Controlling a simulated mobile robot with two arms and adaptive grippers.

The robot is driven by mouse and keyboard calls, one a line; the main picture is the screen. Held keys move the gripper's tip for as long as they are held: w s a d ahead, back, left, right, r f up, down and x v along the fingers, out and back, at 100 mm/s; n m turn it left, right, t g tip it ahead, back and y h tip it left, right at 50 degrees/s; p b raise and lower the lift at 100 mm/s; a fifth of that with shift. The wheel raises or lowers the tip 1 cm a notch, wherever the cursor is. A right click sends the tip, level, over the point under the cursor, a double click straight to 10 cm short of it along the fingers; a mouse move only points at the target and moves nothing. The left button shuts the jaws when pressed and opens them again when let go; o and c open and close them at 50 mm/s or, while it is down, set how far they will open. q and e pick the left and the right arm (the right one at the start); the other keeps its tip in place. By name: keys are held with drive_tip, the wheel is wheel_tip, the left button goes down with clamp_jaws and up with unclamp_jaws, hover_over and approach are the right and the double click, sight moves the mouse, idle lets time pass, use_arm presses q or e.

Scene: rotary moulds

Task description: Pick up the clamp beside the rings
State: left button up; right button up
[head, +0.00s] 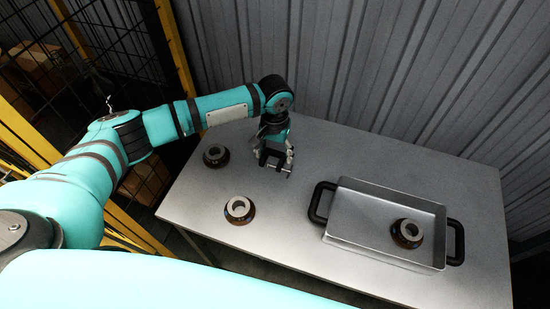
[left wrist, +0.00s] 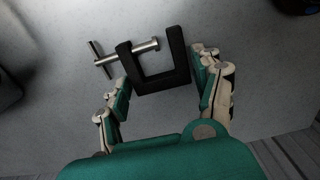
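The clamp (left wrist: 181,58) is a black C-shaped frame with a silver screw and cross bar. In the left wrist view it lies on the grey table top. In the head view it is small and partly hidden at my left gripper (head: 275,150). In the left wrist view, my left gripper (left wrist: 163,75) is open, with a finger on either side of the clamp frame. One dark ring (head: 216,155) and another ring (head: 239,209) stand left of the gripper. My right gripper is out of view.
A metal tray (head: 350,205) with black handles stands on the right of the table (head: 330,148), with a third ring (head: 407,232) in it. A corrugated wall (head: 400,80) rises behind the table. A yellow-framed fence (head: 175,50) stands at the left.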

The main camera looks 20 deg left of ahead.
use_arm(q)
drive_tip(key=shift+r, duration=0.1)
drive_tip(key=c, duration=0.9)
